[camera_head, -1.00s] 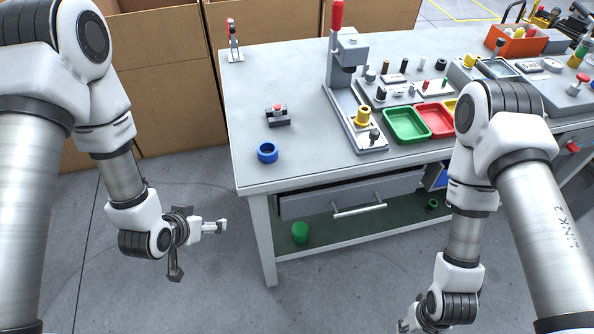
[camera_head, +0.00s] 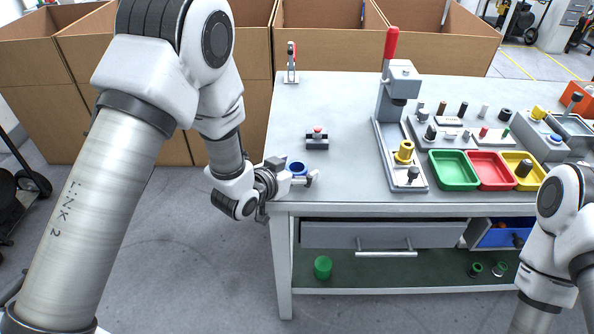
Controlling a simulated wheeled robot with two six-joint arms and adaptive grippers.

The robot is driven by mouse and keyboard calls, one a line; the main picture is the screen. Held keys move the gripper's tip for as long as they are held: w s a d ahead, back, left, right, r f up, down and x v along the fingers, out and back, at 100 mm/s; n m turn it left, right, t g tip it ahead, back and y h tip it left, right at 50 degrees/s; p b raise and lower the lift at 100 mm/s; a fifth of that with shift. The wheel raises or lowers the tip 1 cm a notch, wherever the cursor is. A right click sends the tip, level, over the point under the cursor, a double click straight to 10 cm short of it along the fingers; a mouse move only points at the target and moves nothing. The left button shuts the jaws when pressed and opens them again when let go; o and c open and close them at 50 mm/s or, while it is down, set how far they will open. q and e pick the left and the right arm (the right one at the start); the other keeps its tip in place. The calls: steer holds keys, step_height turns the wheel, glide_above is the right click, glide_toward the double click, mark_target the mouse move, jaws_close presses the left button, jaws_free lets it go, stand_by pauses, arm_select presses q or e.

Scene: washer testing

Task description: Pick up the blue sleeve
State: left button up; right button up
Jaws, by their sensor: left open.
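The blue sleeve (camera_head: 297,168) is a short ring standing on the table near its front left corner. My left gripper (camera_head: 287,197) is open and empty in front of that corner, its fingers spread apart. One finger reaches right across the front of the sleeve in the picture and hides its lower part. I cannot tell whether it touches the sleeve. My right arm (camera_head: 548,250) shows at the right edge, but its gripper is out of the picture.
A green cylinder (camera_head: 323,267) stands on the lower shelf. Cardboard boxes line the back.

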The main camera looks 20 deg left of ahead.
arm_select(q)
steer(key=shift+s, duration=0.1)
steer(key=c, duration=1.3)
steer(key=shift+o, duration=0.2)
steer(key=shift+r, duration=0.1)
